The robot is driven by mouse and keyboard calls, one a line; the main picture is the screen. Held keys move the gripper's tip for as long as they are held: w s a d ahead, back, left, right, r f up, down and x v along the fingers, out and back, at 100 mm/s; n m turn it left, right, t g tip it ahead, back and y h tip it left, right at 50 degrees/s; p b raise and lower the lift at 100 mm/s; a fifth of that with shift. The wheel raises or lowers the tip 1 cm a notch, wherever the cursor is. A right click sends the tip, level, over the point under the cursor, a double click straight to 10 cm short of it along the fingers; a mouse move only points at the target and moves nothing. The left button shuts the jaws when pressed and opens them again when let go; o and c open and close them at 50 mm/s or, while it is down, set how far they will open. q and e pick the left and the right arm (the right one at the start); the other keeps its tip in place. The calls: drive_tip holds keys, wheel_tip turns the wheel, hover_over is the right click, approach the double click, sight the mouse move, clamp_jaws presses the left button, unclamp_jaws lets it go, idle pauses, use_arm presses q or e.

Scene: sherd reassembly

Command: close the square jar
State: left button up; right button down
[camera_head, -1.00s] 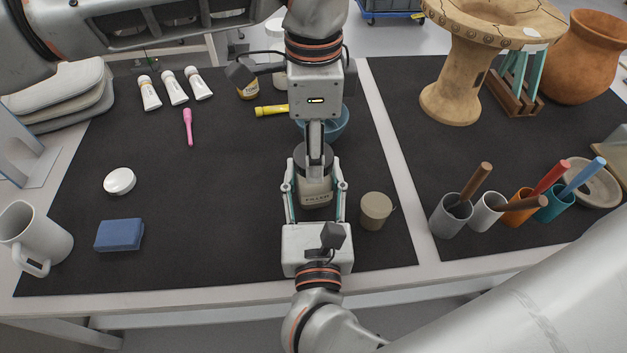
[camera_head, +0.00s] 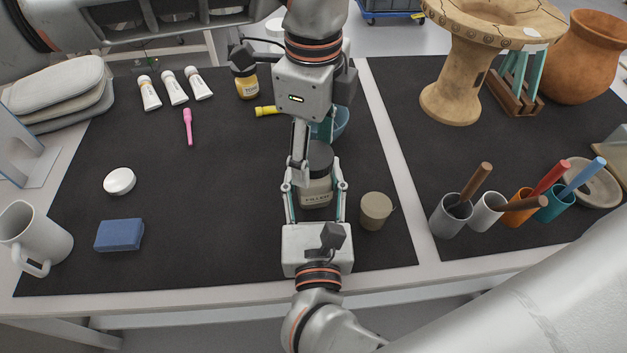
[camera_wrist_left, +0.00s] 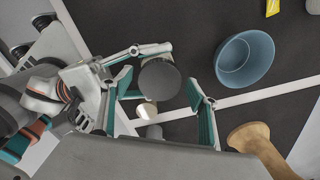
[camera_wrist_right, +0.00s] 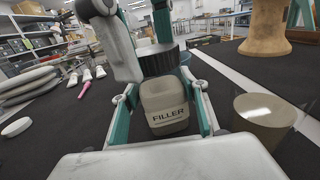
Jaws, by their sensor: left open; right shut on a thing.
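The square jar (camera_head: 317,194), pale with a FILLER label, stands upright on the dark mat. In the right wrist view the jar (camera_wrist_right: 166,112) sits between the fingers of my right gripper (camera_head: 315,186), which is shut on its sides. In the left wrist view the lid (camera_wrist_left: 160,80) is between the spread fingers of my left gripper (camera_head: 301,170), which is open. The left gripper partly hides the lid in the head view.
A beige round pot (camera_head: 376,211) stands close right of the jar. A blue bowl (camera_head: 334,122) and a yellow tool (camera_head: 265,111) are behind. A white disc (camera_head: 119,181) and blue block (camera_head: 120,235) lie left. Tool cups (camera_head: 451,216) stand right. The left mid-mat is clear.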

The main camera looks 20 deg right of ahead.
use_arm(q)
drive_tip(key=shift+r, duration=2.25)
wheel_tip(320, 180, up, 4)
drive_tip(key=n, duration=0.5)
drive_tip(key=shift+f+n, duration=0.25)
drive_tip(key=shift+n, duration=0.15)
drive_tip(key=shift+f, duration=0.1)
drive_tip(key=shift+f, duration=3.9)
